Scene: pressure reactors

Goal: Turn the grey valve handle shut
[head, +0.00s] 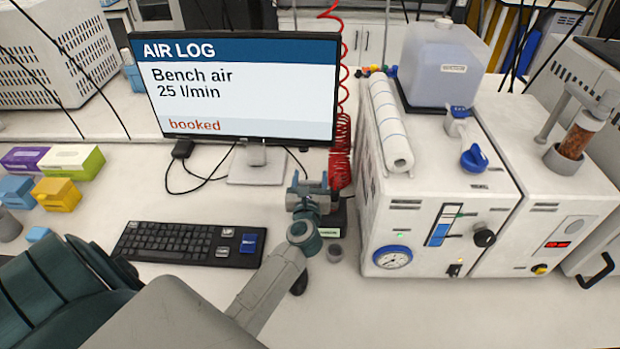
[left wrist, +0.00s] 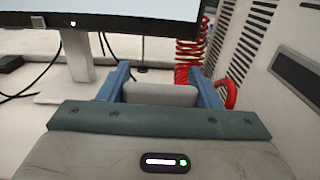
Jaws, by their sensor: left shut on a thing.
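My left gripper (head: 310,183) is beside the red coiled hose, in front of the monitor's right edge. In the left wrist view its two blue fingers (left wrist: 160,80) stand apart, with a grey block between them. I take this block to be the grey valve handle (left wrist: 160,94), with the gripper shut on it. It lies crosswise between the fingers. In the head view the fingers and wrist largely hide the handle, so I cannot tell how far it is turned. My right gripper is not in view.
A monitor (head: 240,95) reading "Bench air 25 l/min, booked" stands left of the gripper. A keyboard (head: 190,243) lies in front. The red coiled hose (head: 341,150) hangs close on the right. A white reactor unit (head: 400,215) stands farther right.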

